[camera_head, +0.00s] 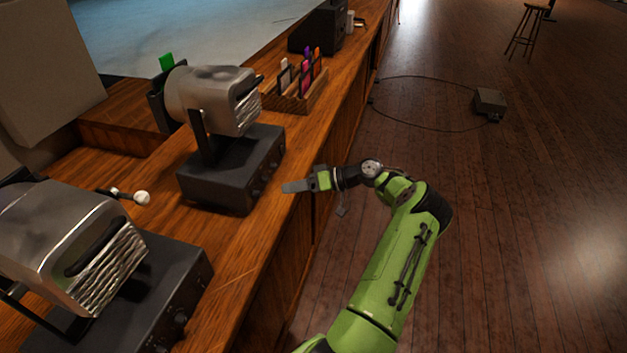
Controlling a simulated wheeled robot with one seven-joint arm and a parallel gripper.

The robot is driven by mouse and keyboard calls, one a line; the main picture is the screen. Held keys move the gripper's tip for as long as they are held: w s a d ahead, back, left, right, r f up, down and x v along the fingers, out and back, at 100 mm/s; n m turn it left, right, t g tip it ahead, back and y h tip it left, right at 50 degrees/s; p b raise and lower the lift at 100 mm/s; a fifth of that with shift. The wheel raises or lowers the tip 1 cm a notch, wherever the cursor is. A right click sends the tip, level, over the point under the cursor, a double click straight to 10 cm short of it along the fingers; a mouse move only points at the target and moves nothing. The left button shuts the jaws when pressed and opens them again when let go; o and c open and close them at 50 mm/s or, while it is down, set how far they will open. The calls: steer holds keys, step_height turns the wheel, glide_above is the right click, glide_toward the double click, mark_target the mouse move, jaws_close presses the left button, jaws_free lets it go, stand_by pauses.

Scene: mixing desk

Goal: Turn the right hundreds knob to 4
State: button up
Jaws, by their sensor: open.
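Two stage-light-like devices with silver housings stand on black control boxes on the wooden desk. The farther black box (215,185) carries small dark knobs (271,164) on its right-hand face. The nearer black box (185,275) has similar knobs (181,318) on its face. The digits and labels are too small to read, so I cannot tell which knob is the right hundreds knob. My gripper (286,187) is open and empty at the desk's edge, just right of the farther box's knob face, pointing left towards it and apart from it.
The wooden desk (235,262) runs away from me, with bare wood in front of the boxes. A wooden rack (298,101) with coloured cards, a white-ended rod (141,198) and a dark box (318,30) stand on it. Open floor (530,200) lies right; a stool (527,25) stands far off.

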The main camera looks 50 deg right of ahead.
steer(key=v, duration=0.7)
steer(key=shift+p, duration=0.45)
steer(key=w+a+r+n+g+h+p, duration=0.1)
steer(key=w+a+r+g, duration=0.25)
steer(key=a, duration=0.55)
steer(key=w+a+r+n+g+h+p, duration=0.1)
steer(key=w+a+r+g, duration=0.15)
steer(key=a+r, duration=0.4)
steer(key=w+a+r+n+g+p, duration=0.1)
steer(key=w+a+r+g, duration=0.2)
steer(key=a, duration=0.8)
steer(key=s+a+r+h+p, duration=0.3)
steer(key=s+a+r+h, duration=0.45)
steer(key=s+a, duration=0.6)
steer(key=s+r+t+y, duration=0.1)
steer(key=s+r+t, duration=0.1)
steer(key=s, duration=0.6)
steer(key=shift+s+d+m+t+y, duration=0.3)
steer(key=shift+s+d+m+y, duration=0.05)
steer(key=shift+s+d+m, duration=0.1)
